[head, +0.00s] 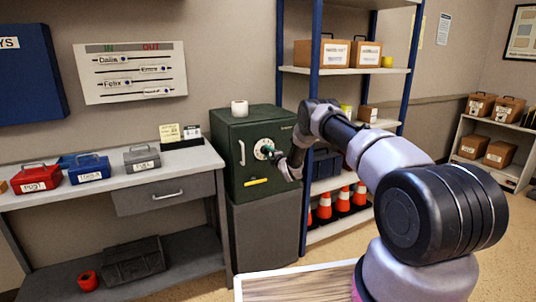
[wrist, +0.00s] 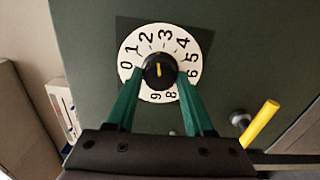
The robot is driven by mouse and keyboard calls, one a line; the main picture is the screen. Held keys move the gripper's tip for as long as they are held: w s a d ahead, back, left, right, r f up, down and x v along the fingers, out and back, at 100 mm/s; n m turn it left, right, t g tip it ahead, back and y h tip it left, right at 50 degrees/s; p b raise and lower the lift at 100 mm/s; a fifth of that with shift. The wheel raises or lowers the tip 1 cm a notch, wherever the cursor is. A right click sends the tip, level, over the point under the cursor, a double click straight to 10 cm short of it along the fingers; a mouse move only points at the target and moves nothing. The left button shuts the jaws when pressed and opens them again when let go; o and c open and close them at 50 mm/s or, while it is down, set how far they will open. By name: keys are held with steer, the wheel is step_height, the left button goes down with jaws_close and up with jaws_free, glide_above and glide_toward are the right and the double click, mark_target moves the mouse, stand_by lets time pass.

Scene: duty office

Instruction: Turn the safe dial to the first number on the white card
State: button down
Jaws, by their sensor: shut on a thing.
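The safe (head: 258,136) is dark green and closed. Its dial, a white number ring (wrist: 128,66) around a black knob (wrist: 160,70), fills the middle of the wrist view; the ring also shows in the head view (head: 261,149). A yellow mark on the knob stands nearly upright in the wrist picture, towards the 2 and 3. My gripper (wrist: 160,84) has its green fingers on either side of the knob and is shut on it. The fingers hide part of the ring. A small white card (head: 192,132) stands on the desk; its writing is too small to read.
A yellow handle (wrist: 260,122) sticks out from the safe near the dial. A white roll (head: 239,108) stands on the safe. The desk (head: 107,185) with several boxes is at left, and a shelf with traffic cones (head: 343,201) at right.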

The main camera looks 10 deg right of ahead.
steer(key=m, duration=0.5)
steer(key=shift+d+m, duration=0.1)
steer(key=shift+m, duration=0.3)
steer(key=m, duration=0.9)
steer(key=shift+m, duration=0.4)
steer(key=m, duration=0.5)
steer(key=shift+f+m, duration=0.1)
steer(key=shift+m, duration=0.2)
steer(key=m, duration=1.4)
steer(key=shift+m, duration=1.7)
